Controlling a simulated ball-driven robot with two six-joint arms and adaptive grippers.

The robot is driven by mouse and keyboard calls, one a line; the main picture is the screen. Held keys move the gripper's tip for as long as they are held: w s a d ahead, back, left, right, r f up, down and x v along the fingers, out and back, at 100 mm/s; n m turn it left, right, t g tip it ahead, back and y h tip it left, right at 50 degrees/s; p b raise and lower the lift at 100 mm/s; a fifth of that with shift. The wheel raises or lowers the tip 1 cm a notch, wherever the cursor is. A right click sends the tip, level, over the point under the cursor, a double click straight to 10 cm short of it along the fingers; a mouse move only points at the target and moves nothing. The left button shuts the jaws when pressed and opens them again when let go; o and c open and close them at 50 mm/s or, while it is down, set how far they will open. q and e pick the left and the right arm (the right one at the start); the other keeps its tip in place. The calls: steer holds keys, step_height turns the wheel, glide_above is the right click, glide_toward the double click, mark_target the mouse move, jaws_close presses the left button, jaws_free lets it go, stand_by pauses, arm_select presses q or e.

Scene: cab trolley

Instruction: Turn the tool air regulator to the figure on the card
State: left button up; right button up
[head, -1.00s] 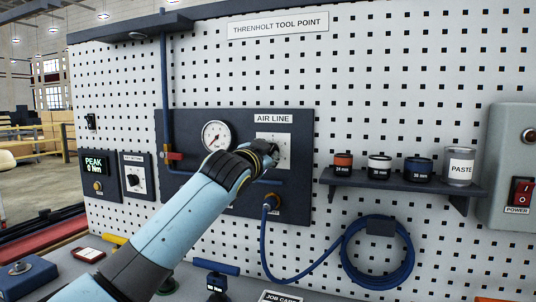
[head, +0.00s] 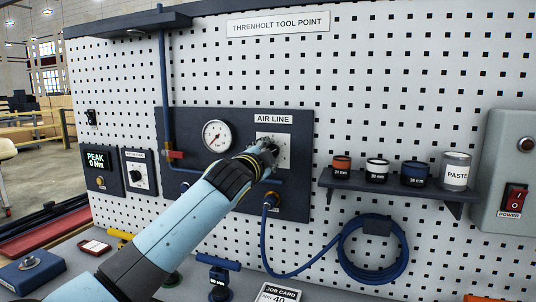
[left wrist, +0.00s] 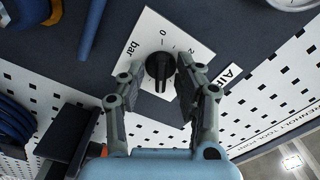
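The air regulator's black knob (left wrist: 160,70) sits on a white scale plate (left wrist: 152,28) marked "bar" in the left wrist view. In the head view the plate (head: 285,148) is under the "AIR LINE" label, with the knob hidden behind my gripper. My left gripper (left wrist: 157,78) is open, one finger on each side of the knob, with visible gaps. In the head view my left gripper (head: 268,150) is at the plate. The round gauge (head: 216,136) is left of it; its reading is too small. The job card (head: 280,293) is cut off at the bottom edge; "Nm" and "40" show. My right gripper is out of view.
A blue hose (head: 300,270) runs from the panel to a coil (head: 375,250). A shelf (head: 400,188) with sockets and a paste pot is at the right. A red valve handle (head: 175,155) is left of the gauge. Tools lie on the bench below.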

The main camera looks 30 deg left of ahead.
arm_select(q)
steer(key=v, duration=1.2)
steer(key=shift+s+f, duration=0.1)
steer(key=shift+f, duration=0.05)
stand_by(0.3)
